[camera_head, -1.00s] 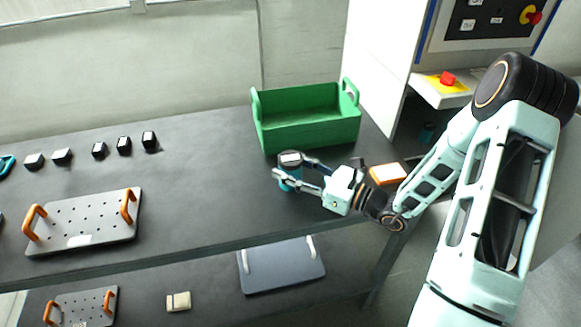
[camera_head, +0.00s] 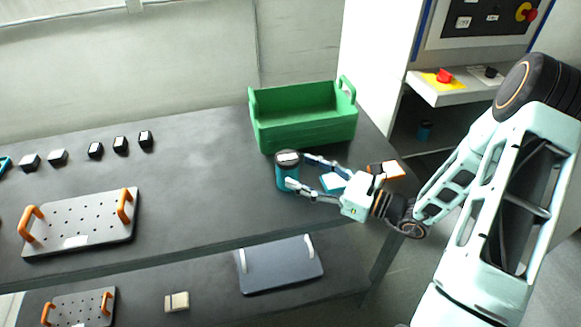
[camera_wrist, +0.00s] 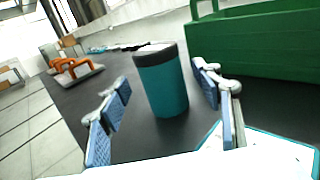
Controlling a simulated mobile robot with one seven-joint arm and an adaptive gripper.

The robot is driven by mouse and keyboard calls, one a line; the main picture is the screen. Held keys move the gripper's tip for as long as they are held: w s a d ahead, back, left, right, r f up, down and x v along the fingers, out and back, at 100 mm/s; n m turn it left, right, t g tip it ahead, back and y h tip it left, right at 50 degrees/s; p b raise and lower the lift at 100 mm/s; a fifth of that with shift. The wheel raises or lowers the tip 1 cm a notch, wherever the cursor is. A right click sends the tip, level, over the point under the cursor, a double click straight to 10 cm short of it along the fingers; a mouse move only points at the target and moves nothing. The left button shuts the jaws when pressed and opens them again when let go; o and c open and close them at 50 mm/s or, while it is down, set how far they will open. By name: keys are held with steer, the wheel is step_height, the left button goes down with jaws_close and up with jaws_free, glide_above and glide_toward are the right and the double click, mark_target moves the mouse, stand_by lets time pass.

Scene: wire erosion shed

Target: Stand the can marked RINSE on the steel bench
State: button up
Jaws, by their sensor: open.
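A teal can with a dark lid and a white label on top (camera_head: 287,174) stands upright on the dark bench top (camera_head: 205,190), in front of the green crate. I cannot read its label. My gripper (camera_head: 300,172) is open, just to the right of the can, with its fingertips close to the can's near side. In the wrist view the can (camera_wrist: 162,82) stands ahead between the two spread blue-padded fingers (camera_wrist: 166,110), with gaps on both sides. Another small teal can (camera_head: 424,131) stands in the recess under the control panel's shelf.
A green crate (camera_head: 305,134) stands behind the can. A blue-edged white card (camera_head: 333,182) and an orange-edged item (camera_head: 386,170) lie near my gripper. A perforated plate with orange handles (camera_head: 85,222) and several small dark blocks (camera_head: 120,144) are left. The bench middle is clear.

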steer(key=v, duration=0.7)
stand_by(0.3)
